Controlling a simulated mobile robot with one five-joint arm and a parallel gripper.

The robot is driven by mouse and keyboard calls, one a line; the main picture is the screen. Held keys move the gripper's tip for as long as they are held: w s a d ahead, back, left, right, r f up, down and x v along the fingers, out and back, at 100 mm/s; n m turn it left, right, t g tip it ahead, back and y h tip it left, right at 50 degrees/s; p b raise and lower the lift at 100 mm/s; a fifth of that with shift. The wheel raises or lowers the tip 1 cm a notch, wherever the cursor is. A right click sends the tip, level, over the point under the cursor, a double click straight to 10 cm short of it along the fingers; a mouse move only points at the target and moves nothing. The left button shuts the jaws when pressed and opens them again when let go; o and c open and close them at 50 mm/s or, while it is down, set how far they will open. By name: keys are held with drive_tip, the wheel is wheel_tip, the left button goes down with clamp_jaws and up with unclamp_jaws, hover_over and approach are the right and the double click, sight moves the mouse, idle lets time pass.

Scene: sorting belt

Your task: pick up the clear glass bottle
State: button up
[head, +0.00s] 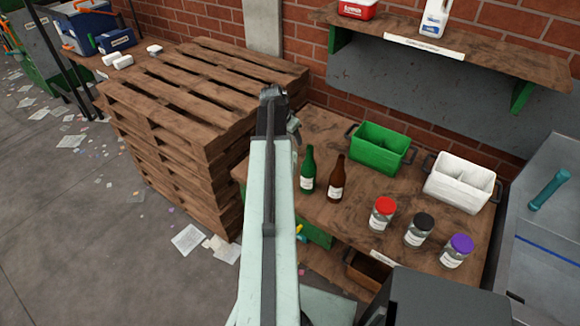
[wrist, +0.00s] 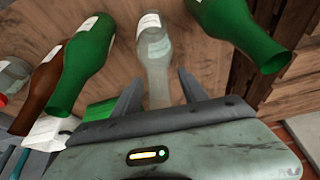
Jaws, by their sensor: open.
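The clear glass bottle (wrist: 153,62) shows in the wrist view, with a pale label and its neck toward my gripper. In the head view my arm hides it. My gripper (wrist: 160,84) is open, one finger on each side of the bottle's neck in the picture. A gap shows on both sides, and I cannot tell how deep the neck sits between the fingers. The end of my arm also shows in the head view, above the bench's left end, its fingertips unclear.
One green bottle (wrist: 85,62) stands left of the clear bottle, another green bottle (wrist: 238,35) close on the right. A brown bottle (head: 337,180), several lidded jars, a green crate (head: 362,157) and a white crate (head: 457,194) share the bench. Stacked pallets (head: 180,150) stand left.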

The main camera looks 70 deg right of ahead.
clamp_jaws()
idle(1.4)
